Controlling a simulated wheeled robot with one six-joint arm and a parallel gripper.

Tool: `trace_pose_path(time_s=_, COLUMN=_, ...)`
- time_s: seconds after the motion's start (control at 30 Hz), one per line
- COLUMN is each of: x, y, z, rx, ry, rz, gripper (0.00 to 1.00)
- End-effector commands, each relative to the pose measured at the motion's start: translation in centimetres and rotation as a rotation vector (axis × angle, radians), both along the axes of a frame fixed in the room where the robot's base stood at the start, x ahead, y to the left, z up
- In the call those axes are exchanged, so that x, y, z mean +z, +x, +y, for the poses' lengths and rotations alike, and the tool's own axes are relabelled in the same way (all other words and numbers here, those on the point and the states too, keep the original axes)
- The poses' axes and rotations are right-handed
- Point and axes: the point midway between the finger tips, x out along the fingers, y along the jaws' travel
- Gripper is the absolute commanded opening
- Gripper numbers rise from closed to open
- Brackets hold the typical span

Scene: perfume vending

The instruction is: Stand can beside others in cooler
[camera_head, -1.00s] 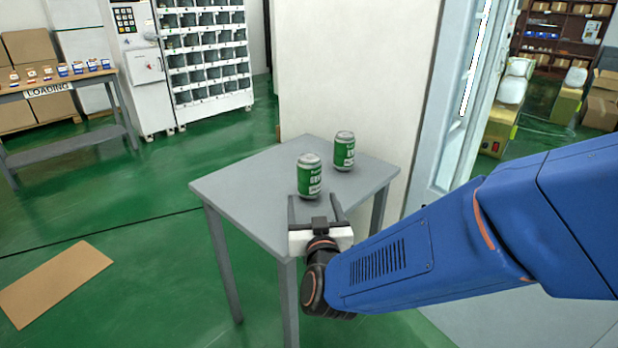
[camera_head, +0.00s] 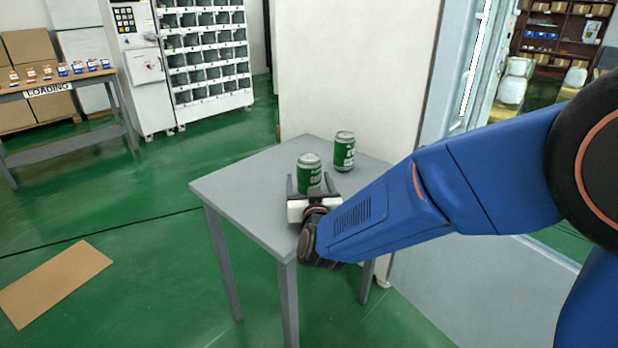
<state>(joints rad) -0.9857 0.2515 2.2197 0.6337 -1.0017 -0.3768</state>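Two green and silver cans stand upright on a small grey table (camera_head: 240,190). The nearer can (camera_head: 308,172) is close to the table's middle, and the farther can (camera_head: 344,151) stands behind it to the right. My gripper (camera_head: 308,184) is open and low over the table, with a finger on each side of the nearer can's lower part. The gripper body hides the can's base. I cannot tell whether the fingers touch the can. No cooler interior can be made out; a pale tall cabinet or door frame (camera_head: 448,120) stands at the right.
A white wall panel (camera_head: 340,70) rises behind the table. A loading bench (camera_head: 70,150) and a vending rack (camera_head: 205,60) stand at the left back. Flat cardboard (camera_head: 55,282) lies on the green floor. The table's left part is clear.

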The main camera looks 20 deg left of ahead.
Motion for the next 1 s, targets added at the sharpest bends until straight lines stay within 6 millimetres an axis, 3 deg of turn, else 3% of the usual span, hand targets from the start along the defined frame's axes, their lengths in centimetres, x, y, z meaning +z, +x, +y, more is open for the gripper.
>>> trace_pose_path(time_s=0.23, x=0.0, y=0.3, z=0.1, rx=0.0, ry=0.0, rz=0.0, gripper=0.73)
trace_pose_path(time_s=0.5, x=0.1, y=0.3, z=0.1, rx=0.0, ry=0.001, rz=-0.002, gripper=0.12)
trace_pose_path(time_s=0.77, x=0.3, y=0.1, z=0.1, rx=0.0, ry=0.001, rz=-0.002, gripper=0.12)
trace_pose_path(time_s=1.0, x=2.0, y=-1.5, z=-0.7, rx=0.001, ry=0.004, rz=-0.003, gripper=0.12)
